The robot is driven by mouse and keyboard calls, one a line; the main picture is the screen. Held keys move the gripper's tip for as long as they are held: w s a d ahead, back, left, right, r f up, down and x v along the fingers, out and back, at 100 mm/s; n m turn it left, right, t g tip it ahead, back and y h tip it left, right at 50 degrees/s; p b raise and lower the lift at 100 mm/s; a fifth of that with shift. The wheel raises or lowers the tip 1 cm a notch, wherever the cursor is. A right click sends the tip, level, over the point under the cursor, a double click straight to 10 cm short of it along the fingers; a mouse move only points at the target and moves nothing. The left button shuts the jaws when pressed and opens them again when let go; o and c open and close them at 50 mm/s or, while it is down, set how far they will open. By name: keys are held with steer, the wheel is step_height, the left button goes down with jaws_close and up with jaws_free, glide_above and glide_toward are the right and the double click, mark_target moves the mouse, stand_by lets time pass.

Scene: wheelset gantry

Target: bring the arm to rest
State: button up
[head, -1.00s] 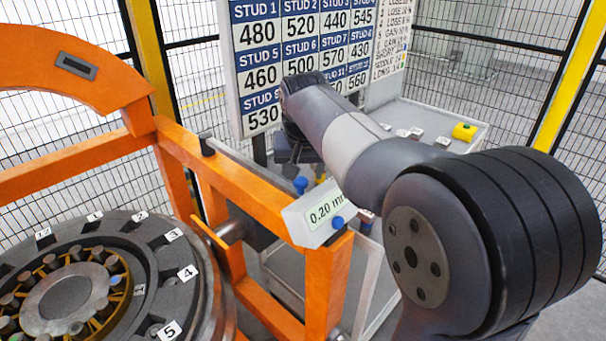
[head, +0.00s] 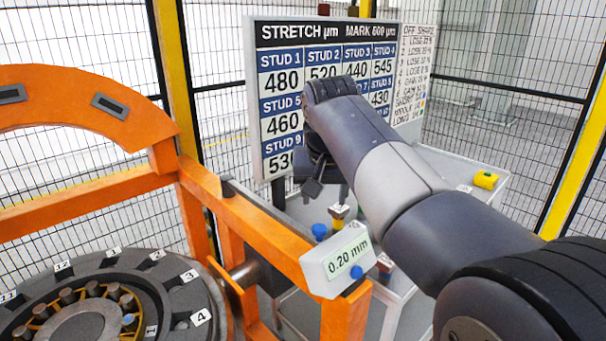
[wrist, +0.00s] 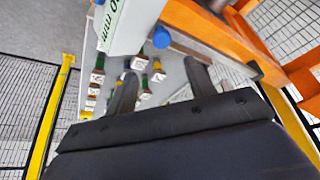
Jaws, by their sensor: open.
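My arm reaches from the lower right of the head view up toward the stretch board (head: 285,80), and its wrist end hides part of the board. My gripper (head: 318,180) hangs below the wrist end, above the tray area behind the orange frame. In the wrist view my gripper (wrist: 160,85) shows two dark fingers standing apart with nothing held between them. Small tagged pieces (wrist: 145,80) lie on the pale tray beyond and below the fingers.
The numbered wheel hub (head: 180,285) is at lower left. Mesh fencing (head: 510,85) stands behind.

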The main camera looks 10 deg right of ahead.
mark_target(316, 229)
steer(key=x, duration=1)
steer(key=shift+f, duration=0.15)
steer(key=shift+a+f, duration=0.2)
steer(key=shift+a, duration=0.05)
steer(key=shift+s+a+r, duration=0.1)
steer(key=shift+s+a, duration=0.3)
steer(key=shift+a, duration=0.1)
